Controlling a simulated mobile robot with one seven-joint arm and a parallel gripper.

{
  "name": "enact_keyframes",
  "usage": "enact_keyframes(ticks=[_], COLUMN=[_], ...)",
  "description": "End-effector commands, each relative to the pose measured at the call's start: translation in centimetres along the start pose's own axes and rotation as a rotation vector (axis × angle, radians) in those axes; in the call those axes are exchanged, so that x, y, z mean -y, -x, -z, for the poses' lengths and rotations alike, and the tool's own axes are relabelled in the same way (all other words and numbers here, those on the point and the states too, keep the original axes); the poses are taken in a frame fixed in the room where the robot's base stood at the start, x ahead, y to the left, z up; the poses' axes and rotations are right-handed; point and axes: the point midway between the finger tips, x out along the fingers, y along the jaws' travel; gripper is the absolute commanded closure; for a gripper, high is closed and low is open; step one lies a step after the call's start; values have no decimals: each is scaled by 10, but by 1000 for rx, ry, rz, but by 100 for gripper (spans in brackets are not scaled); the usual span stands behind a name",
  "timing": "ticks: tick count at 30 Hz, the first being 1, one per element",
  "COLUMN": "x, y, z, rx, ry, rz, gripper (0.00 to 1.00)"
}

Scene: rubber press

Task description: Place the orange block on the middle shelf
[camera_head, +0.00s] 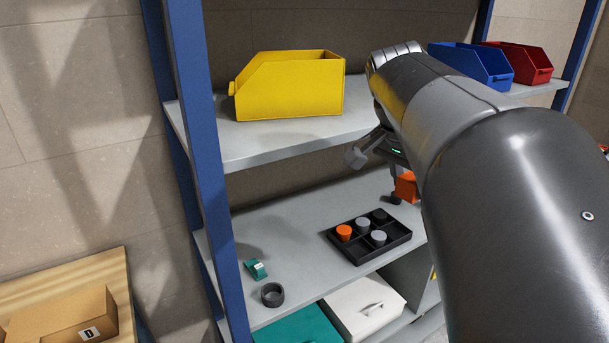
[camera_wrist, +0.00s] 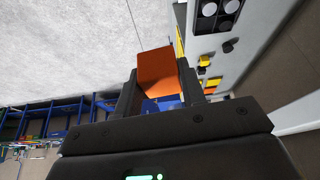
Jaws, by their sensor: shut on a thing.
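My gripper (camera_wrist: 162,97) is shut on the orange block (camera_wrist: 157,68), which sits between its two dark fingers in the wrist view. In the head view the orange block (camera_head: 405,187) shows partly behind my arm, near the right side of the middle shelf (camera_head: 290,222). The fingers are mostly hidden there by the arm. I cannot tell whether the block touches the shelf.
A black tray (camera_head: 345,244) with round orange and grey pieces lies close to the block. A green item (camera_head: 256,269) and a dark ring (camera_head: 272,294) are at the shelf's left. The upper shelf (camera_head: 250,150) holds a yellow bin (camera_head: 290,88), a blue bin (camera_head: 475,65) and a red bin (camera_head: 525,62).

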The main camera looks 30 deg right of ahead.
Motion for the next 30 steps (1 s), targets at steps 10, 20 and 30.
enact_keyframes(ticks=[10,20,30], x=[-90,-105,-27], y=[-77,-161,-258], z=[105,175,225], rx=[2,3,4], ry=[-519,-582,-328], rz=[-220,-245,-138], gripper=[88,88,88])
